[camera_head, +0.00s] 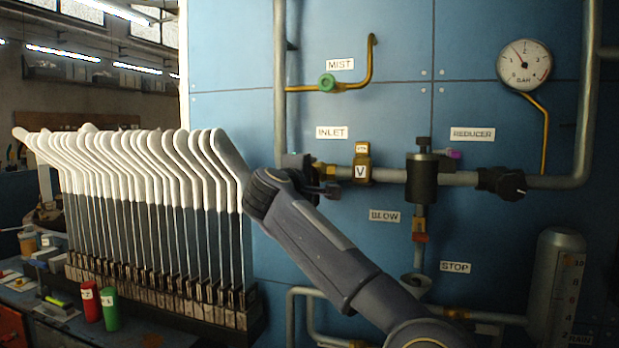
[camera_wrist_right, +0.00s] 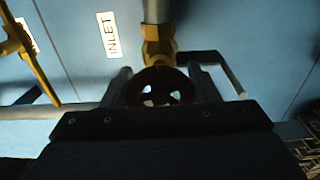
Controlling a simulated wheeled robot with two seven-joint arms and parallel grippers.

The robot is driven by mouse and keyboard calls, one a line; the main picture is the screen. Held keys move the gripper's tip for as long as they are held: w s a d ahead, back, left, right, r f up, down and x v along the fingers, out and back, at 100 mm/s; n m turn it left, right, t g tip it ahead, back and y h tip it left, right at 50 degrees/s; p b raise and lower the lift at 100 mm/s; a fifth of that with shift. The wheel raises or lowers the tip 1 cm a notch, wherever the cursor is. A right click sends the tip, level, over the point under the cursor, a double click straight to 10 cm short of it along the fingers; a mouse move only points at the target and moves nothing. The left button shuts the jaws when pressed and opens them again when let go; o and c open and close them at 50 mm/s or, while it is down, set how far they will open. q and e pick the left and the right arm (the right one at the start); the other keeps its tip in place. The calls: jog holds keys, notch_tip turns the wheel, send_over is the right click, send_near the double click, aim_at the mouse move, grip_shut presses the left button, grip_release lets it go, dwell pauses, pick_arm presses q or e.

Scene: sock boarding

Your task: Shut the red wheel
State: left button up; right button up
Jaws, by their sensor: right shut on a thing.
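The red wheel (camera_wrist_right: 162,88) shows very dark, with a reddish tint, in the right wrist view. It sits at the end of a brass fitting on the pipe, beside the INLET label. My right gripper (camera_wrist_right: 163,80) is shut on it, with one finger on each side of the rim. In the head view my right gripper (camera_head: 318,182) is at the pipe just below the INLET label (camera_head: 331,132), and my arm and gripper hide the wheel there. My left gripper is in neither view.
A brass valve marked V (camera_head: 361,168) and a black reducer (camera_head: 421,178) sit on the pipe to the right. A green wheel (camera_head: 327,82) is above, by MIST. A rack of sock boards (camera_head: 150,180) stands close on the left. A gauge (camera_head: 524,65) is upper right.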

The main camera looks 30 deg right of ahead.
jog(key=shift+f, duration=0.15)
dwell(0.4)
jog(key=o, duration=1)
jog(key=shift+s+a+r, duration=0.2)
jog(key=shift+s+a, duration=0.15)
jog(key=shift+a, duration=0.05)
jog(key=v, duration=0.6)
jog(key=shift+s+a, duration=0.25)
jog(key=shift+a, duration=0.05)
jog(key=shift+f, duration=0.1)
